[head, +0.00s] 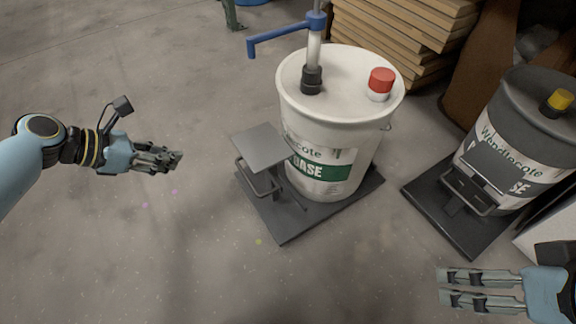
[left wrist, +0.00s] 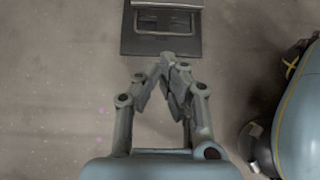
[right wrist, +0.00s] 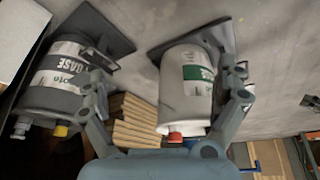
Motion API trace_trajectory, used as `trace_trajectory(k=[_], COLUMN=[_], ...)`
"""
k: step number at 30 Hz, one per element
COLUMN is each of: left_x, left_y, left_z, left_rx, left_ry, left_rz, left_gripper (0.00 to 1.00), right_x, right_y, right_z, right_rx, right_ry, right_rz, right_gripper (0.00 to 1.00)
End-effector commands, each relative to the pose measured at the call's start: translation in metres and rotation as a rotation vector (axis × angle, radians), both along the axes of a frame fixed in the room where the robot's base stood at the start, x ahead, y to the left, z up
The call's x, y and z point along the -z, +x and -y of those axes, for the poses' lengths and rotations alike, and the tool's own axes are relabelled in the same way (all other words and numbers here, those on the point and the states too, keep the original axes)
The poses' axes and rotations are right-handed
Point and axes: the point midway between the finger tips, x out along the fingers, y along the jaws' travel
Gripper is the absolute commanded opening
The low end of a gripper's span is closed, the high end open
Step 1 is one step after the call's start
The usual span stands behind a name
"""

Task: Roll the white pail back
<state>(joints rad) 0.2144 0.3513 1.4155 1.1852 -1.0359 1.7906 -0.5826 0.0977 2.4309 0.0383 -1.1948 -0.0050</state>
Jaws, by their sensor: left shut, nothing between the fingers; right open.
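The white pail (head: 349,115) stands upright on a dark flat base (head: 281,224) with a grey plate and handle (head: 257,178) at its front left. It has a green label, a red cap and a pump with a blue lever. My left gripper (head: 176,158) is shut and empty, left of the handle and apart from it. The left wrist view shows the handle (left wrist: 163,21) beyond its closed fingertips. My right gripper (head: 444,287) is open and empty at the lower right, apart from both pails. In the right wrist view the white pail (right wrist: 183,95) appears between its fingers.
A dark grey pail (head: 527,115) with a yellow cap stands on a similar base (head: 437,217) at right. Stacked wooden boards (head: 410,35) stand behind the white pail. The concrete floor at left and front is clear.

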Motion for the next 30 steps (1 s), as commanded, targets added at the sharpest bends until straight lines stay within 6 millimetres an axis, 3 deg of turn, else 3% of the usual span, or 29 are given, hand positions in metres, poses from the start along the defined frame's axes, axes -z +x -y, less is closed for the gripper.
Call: trace_trajectory(k=[1, 11, 21, 30], left_x=[0.012, 0.022, 0.048, 0.069], left_y=[0.001, 0.011, 0.025, 0.038], left_z=[-0.001, 0.008, 0.03, 0.048], left_rx=[0.0, 0.0, 0.0, 0.0], left_ry=[0.003, 0.002, 0.004, 0.004], left_rz=[-0.003, 0.004, 0.002, 0.001], left_gripper=[0.0, 0.0, 0.0, 0.0], right_x=[0.013, 0.036, 0.074, 0.093], right_y=[-0.005, -0.001, 0.009, 0.003], right_z=[0.0, 0.0, 0.0, -0.003], right_rx=[0.0, 0.002, -0.002, -0.016], right_ry=[0.0, 0.001, 0.006, 0.014], right_rz=[-0.018, 0.063, 0.3, 0.511], right_gripper=[1.0, 1.0, 1.0, 1.0])
